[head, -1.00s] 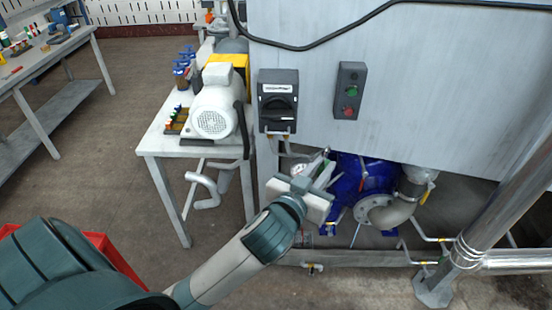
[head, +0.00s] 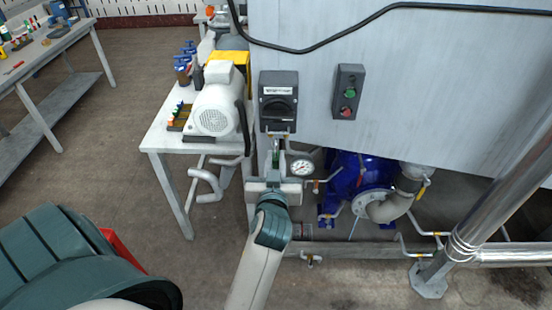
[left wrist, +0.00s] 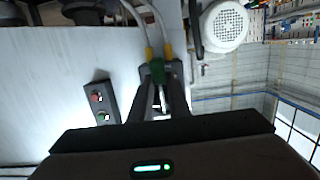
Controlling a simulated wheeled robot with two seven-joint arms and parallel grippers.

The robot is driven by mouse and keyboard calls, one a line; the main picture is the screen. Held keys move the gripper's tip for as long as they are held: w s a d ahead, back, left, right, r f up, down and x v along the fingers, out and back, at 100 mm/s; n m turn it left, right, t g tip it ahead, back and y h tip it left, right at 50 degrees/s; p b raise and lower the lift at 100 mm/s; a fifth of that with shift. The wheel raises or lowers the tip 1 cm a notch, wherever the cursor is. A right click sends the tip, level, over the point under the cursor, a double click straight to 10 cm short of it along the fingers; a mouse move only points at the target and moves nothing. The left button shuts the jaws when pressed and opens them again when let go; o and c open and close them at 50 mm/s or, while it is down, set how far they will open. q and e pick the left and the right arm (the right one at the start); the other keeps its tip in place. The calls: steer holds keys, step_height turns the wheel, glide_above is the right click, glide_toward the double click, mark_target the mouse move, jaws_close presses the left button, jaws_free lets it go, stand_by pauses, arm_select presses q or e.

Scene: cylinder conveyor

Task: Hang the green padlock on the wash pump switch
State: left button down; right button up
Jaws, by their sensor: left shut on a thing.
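The green padlock (left wrist: 158,73) is shut between the fingertips of my left gripper (left wrist: 160,84) in the left wrist view, with its light shackle toward the picture's bottom. The wash pump switch (head: 278,101) is a dark box with a black rotary handle on the grey panel. In the head view my left gripper (head: 276,158) points up just below this switch. The fingers and padlock hide much of the switch in the wrist view. I cannot tell whether the shackle touches the switch. My right gripper is not in view.
A box with green and red buttons (head: 348,92) is right of the switch. A round gauge (head: 302,168) and a blue pump (head: 358,177) sit below the panel. A table with a white motor (head: 216,105) stands left. A steel pipe (head: 490,215) stands right.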

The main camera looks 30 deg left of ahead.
arm_select(q)
steer(key=shift+w, duration=0.1)
steer(key=shift+r+x, duration=0.15)
steer(key=shift+x, duration=0.8)
steer(key=shift+r+x, duration=0.15)
steer(key=shift+x, duration=0.8)
steer(key=shift+r+x, duration=0.15)
steer(key=shift+x, duration=0.7)
steer(key=shift+r+x, duration=0.2)
steer(key=shift+x, duration=0.6)
steer(key=shift+w+a+r, duration=0.1)
steer(key=shift+w+a, duration=0.05)
steer(key=shift+w, duration=0.15)
steer(key=shift+a+r+p, duration=0.1)
steer(key=shift+r+p, duration=0.35)
steer(key=shift+p, duration=0.05)
stand_by(1.0)
steer(key=shift+f+b, duration=0.4)
steer(key=shift+f, duration=0.1)
steer(key=shift+f+b, duration=0.65)
steer(key=shift+f, duration=0.6)
